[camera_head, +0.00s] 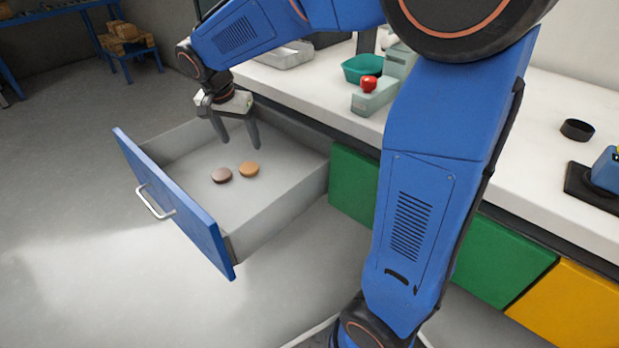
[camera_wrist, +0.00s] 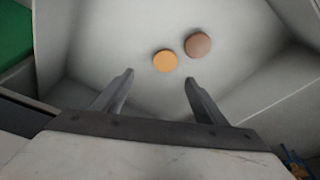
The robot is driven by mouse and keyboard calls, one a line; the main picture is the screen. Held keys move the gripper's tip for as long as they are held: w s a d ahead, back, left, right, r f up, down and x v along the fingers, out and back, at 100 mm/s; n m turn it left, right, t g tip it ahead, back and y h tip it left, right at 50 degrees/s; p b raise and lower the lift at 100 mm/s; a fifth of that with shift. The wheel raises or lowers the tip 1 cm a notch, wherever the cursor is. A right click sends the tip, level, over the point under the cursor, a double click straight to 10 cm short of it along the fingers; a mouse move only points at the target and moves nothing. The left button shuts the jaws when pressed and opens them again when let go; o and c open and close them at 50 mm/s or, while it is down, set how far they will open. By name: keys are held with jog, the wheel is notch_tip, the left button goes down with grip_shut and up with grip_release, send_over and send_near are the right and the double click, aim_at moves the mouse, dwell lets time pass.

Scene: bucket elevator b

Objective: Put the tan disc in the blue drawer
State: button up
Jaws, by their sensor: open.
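The blue drawer (camera_head: 172,203) is pulled open, with a silver handle on its front. The tan disc (camera_head: 249,169) lies flat on the drawer floor, and it also shows in the wrist view (camera_wrist: 165,61). A brown disc (camera_head: 222,175) lies close beside it, and in the wrist view it is to the upper right (camera_wrist: 198,44). My gripper (camera_head: 236,139) is above the drawer with its fingers pointing down, open and empty. In the wrist view its fingertips (camera_wrist: 158,76) are apart, with the tan disc beyond them. Neither disc is held.
A white counter (camera_head: 540,130) runs above green (camera_head: 500,259) and yellow (camera_head: 570,305) drawer fronts. On it are a teal bin (camera_head: 361,67), a box with a red button (camera_head: 369,84) and a black ring (camera_head: 577,129). The drawer walls surround the discs. Open floor lies left of the drawer.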

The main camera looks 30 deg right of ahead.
jog(key=s+d+n+t, duration=0.1)
jog(key=s+d+n, duration=0.2)
jog(key=s, duration=0.7)
jog(key=s+d+n+t+y, duration=0.1)
jog(key=s+d+n, duration=0.2)
jog(key=s, duration=0.7)
jog(key=s+d+n+y, duration=0.1)
jog(key=s+d+n, duration=0.2)
jog(key=s, duration=0.6)
jog(key=shift+s+d+t, duration=0.25)
jog(key=shift+s+t, duration=0.15)
jog(key=shift+c, duration=0.3)
